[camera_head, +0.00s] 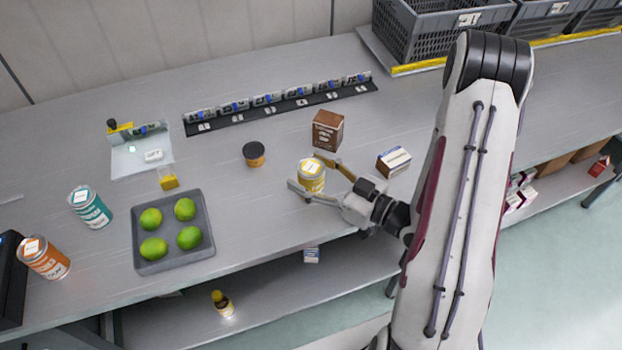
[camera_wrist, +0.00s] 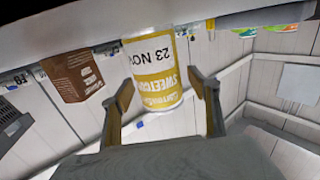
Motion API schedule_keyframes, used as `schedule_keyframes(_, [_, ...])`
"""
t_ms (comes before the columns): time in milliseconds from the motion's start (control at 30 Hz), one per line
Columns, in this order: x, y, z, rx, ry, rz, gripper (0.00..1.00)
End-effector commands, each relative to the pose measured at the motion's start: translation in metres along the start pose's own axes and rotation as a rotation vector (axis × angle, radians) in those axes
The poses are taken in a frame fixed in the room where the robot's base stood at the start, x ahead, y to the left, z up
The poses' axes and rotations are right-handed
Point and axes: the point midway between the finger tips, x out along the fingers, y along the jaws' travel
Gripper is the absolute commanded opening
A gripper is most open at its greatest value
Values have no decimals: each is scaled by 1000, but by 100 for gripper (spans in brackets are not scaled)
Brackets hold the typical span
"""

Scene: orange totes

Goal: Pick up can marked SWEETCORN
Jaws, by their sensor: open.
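The yellow SWEETCORN can (camera_head: 311,177) stands upright on the grey table in the head view, right of the lime tray. In the wrist view the can (camera_wrist: 154,85) appears upside down, with its yellow label and a white date tag showing. My gripper (camera_head: 310,178) is open, with one finger on each side of the can. In the wrist view the fingers of my gripper (camera_wrist: 165,92) flank the lower-picture part of the can. I cannot tell whether either finger touches it.
A brown box (camera_head: 327,131) stands just behind the can, and a small white-and-blue box (camera_head: 393,161) lies to the right. A dark-lidded jar (camera_head: 254,154) is to the left. A grey tray (camera_head: 206,248) of limes, a teal can (camera_head: 90,207) and an orange can (camera_head: 45,258) are further left.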

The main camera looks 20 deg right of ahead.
Motion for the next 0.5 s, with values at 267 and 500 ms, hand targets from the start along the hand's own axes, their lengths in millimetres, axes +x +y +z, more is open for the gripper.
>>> schedule_keyframes(267, [0,0,0,0,0,0,27])
schedule_keyframes(500, [0,0,0,0,1,0,9])
